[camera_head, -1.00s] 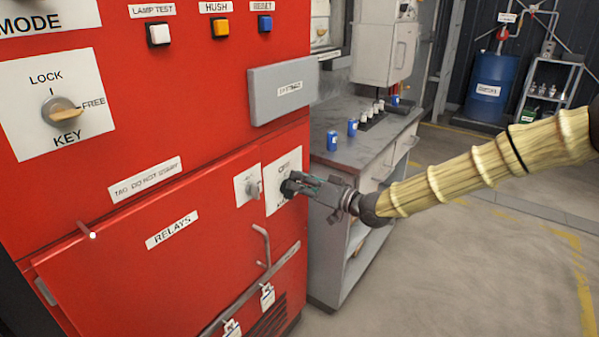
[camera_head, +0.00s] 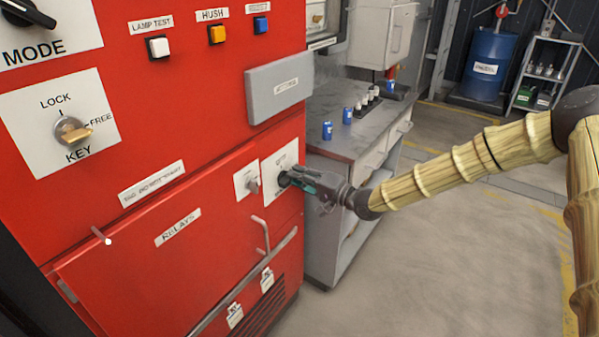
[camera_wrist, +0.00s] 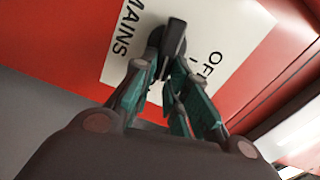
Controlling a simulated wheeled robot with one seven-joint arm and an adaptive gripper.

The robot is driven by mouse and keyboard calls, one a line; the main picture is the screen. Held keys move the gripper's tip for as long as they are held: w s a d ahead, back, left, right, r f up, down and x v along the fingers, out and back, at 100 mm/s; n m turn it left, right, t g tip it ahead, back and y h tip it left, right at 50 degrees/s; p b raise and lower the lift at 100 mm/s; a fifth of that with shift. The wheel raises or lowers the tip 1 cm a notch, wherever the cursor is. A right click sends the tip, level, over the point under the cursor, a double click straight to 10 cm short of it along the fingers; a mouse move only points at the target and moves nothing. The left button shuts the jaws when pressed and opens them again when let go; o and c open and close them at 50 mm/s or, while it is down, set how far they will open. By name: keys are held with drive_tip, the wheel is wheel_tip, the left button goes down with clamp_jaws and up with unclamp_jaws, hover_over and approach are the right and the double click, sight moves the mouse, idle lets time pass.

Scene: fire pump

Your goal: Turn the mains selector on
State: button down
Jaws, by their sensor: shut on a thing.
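The mains selector is a dark knob (camera_wrist: 173,40) on a white plate lettered MAINS and OFF (camera_wrist: 125,50) in the wrist view. In the head view its white plate (camera_head: 287,160) is on the right part of the red cabinet front. My gripper (camera_head: 286,179) reaches it from the right in the head view. In the wrist view my gripper (camera_wrist: 168,75) has its teal-padded fingers on either side of the knob's near end, shut on it. The fingers hide part of the knob and the plate. The pointer's exact setting is hard to read.
A small grey switch (camera_head: 253,184) sits just left of the selector plate. A bent handle (camera_head: 263,237) projects below it. A grey workbench (camera_head: 350,140) with blue and white items stands behind my gripper. The floor (camera_head: 430,260) at right is clear.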

drive_tip(key=shift+f+m+p, duration=0.3)
drive_tip(key=shift+m, duration=0.7)
drive_tip(key=c, duration=1.4)
unclamp_jaws()
drive_tip(key=shift+d, duration=0.1)
drive_tip(key=v, duration=1.2)
